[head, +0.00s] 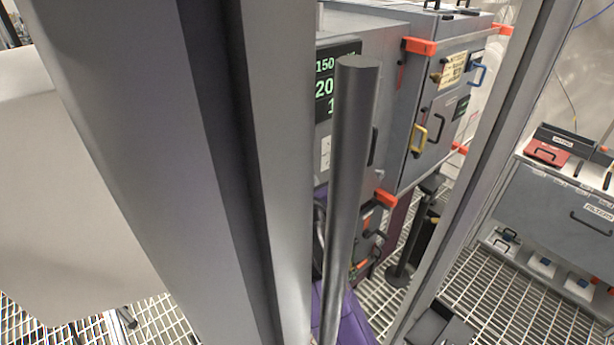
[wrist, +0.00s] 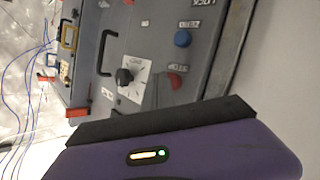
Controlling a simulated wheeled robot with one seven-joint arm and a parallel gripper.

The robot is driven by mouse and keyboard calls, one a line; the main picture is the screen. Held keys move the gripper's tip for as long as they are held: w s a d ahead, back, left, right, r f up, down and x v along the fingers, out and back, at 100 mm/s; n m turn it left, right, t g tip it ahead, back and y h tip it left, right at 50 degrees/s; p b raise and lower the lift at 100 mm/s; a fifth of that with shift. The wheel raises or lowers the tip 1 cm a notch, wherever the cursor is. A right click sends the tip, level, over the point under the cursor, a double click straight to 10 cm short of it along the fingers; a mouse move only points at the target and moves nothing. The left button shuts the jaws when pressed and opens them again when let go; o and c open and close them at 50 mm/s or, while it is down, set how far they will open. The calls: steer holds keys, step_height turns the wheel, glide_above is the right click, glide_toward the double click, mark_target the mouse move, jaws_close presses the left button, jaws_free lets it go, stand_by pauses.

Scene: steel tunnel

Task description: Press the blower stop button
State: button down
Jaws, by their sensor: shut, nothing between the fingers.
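In the wrist view a grey control panel (wrist: 215,60) appears tilted, with a round red button (wrist: 176,82) on it. A small white label beside the red button seems to read STOP. A blue button (wrist: 182,39) sits above it in the picture, with another small label. My gripper (wrist: 165,80) is shut and empty; its grey fingers rise from the dark palm and end just beside the red button, overlapping its left side in the picture. I cannot tell whether they touch it. In the head view the fingers and the button are hidden behind metal posts.
A black knob (wrist: 124,77) on a white dial and a black handle (wrist: 106,52) are left of the red button. In the head view, a grey pole (head: 350,180) and wide frame post (head: 280,170) block the front. A drawer unit (head: 555,210) stands right; grating covers the floor.

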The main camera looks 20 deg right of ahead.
steer(key=s, duration=0.1)
steer(key=s+d+p, duration=0.1)
steer(key=s, duration=0.1)
steer(key=s+d+p, duration=0.1)
steer(key=s, duration=0.1)
steer(key=shift+s+d, duration=0.15)
stand_by(0.8)
steer(key=a+r+n+t+y, duration=0.1)
steer(key=a+r+t+y, duration=0.15)
steer(key=a+r, duration=0.2)
steer(key=s+f+n+t+y, duration=0.1)
steer(key=s+t+y, duration=0.1)
steer(key=s, duration=0.2)
steer(key=s+d+f+m+g, duration=0.1)
steer(key=s+f, duration=0.2)
steer(key=s, duration=0.9)
steer(key=s+d+f+m+g, duration=0.1)
steer(key=s+f, duration=0.2)
steer(key=s, duration=1)
steer(key=s+d+f+m+g, duration=0.1)
steer(key=s+f, duration=0.3)
steer(key=s, duration=0.9)
steer(key=shift+d+y, duration=0.35)
steer(key=shift+d, duration=0.25)
